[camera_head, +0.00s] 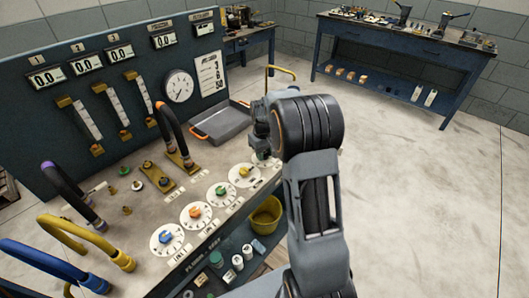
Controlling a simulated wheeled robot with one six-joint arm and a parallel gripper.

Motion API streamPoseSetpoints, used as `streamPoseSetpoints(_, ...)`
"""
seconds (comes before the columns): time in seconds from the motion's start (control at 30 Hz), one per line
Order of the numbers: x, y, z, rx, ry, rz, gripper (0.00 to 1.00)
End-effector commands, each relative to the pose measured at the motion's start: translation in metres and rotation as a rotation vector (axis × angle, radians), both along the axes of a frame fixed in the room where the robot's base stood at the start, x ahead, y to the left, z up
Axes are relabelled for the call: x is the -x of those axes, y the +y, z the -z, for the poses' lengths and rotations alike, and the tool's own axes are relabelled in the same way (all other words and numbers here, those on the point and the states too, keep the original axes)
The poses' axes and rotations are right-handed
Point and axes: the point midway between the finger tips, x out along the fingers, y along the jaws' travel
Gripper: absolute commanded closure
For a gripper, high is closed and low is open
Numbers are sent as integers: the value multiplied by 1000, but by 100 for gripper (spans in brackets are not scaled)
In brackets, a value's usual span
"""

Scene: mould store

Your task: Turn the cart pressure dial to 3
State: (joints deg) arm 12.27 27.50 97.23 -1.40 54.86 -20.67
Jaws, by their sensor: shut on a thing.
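A row of round white dials with coloured knobs runs along the right edge of the bench: a blue-knob dial (167,239), an orange-knob dial (196,215), a green-knob dial (221,194) and a yellow-knob dial (244,175). My gripper (262,148) is at the far end of this row, pointing down over one more dial (269,162). It is shut on that dial's knob, which my gripper and arm mostly hide. The dial labels and the knob's setting are too small or too covered to read.
A blue panel (140,28) with 0.0 displays and a round gauge (179,86) stands behind. A grey tray (220,122) lies left of my gripper. Curved hoses rise at the left. A yellow bucket (264,215) is on the shelf below. The floor at right is clear.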

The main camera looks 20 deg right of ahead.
Motion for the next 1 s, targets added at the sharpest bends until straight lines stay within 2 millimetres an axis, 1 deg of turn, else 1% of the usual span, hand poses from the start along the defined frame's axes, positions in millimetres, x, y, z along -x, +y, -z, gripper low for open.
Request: streamPoseSetpoints(1.0, -1, 0, -1, 0, -3, 943, 90)
